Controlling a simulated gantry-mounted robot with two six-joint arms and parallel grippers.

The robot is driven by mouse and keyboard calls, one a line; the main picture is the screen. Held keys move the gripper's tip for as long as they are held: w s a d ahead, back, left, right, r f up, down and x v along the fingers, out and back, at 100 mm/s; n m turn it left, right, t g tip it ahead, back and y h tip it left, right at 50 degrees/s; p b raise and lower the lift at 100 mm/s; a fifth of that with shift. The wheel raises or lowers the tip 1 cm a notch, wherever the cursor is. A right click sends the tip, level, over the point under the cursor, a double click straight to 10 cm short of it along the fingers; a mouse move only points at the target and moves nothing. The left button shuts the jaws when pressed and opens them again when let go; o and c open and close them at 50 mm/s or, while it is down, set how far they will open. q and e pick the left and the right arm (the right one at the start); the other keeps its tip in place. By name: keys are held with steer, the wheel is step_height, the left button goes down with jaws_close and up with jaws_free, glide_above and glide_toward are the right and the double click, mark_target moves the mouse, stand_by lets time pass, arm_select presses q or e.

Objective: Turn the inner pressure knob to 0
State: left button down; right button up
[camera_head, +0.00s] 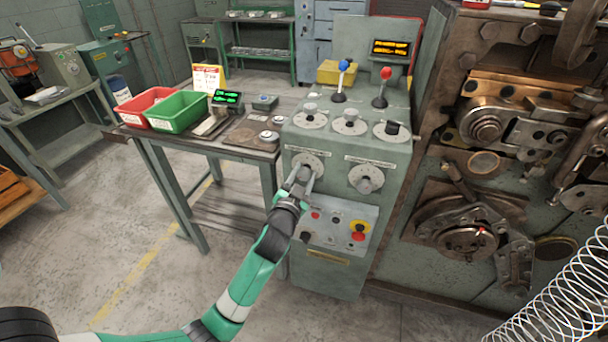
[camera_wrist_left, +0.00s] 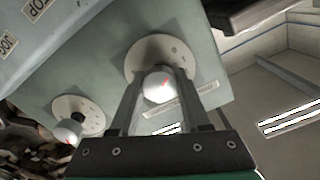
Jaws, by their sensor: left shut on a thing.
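On the sloped front of the green-grey control console (camera_head: 290,150) are two pale knobs on round dial plates, side by side. My left gripper (camera_head: 304,174) is shut on the left knob (camera_wrist_left: 158,86), with one finger on each side of it. In the wrist view a red mark shows on this knob and its dial plate (camera_wrist_left: 163,54) shows behind it. The right knob (camera_head: 366,179) is free; it also shows in the wrist view (camera_wrist_left: 68,131). The label strips by the knobs are too small to read, so I cannot tell which is named inner pressure. My right gripper is not in view.
Above are several dials and two levers, blue-topped (camera_head: 342,80) and red-topped (camera_head: 383,88). Below is a button panel with a red stop button (camera_head: 358,236). A table with red (camera_head: 146,106) and green (camera_head: 178,112) bins stands left; heavy machinery (camera_head: 470,215) stands right.

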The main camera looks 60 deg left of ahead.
arm_select(q)
steer(key=shift+c, duration=1.8)
jaws_free()
steer(key=shift+s+d, duration=0.1)
steer(key=p+v, duration=0.2)
steer(key=v, duration=0.9)
steer(key=shift+s, duration=0.2)
steer(key=shift+d, duration=0.1)
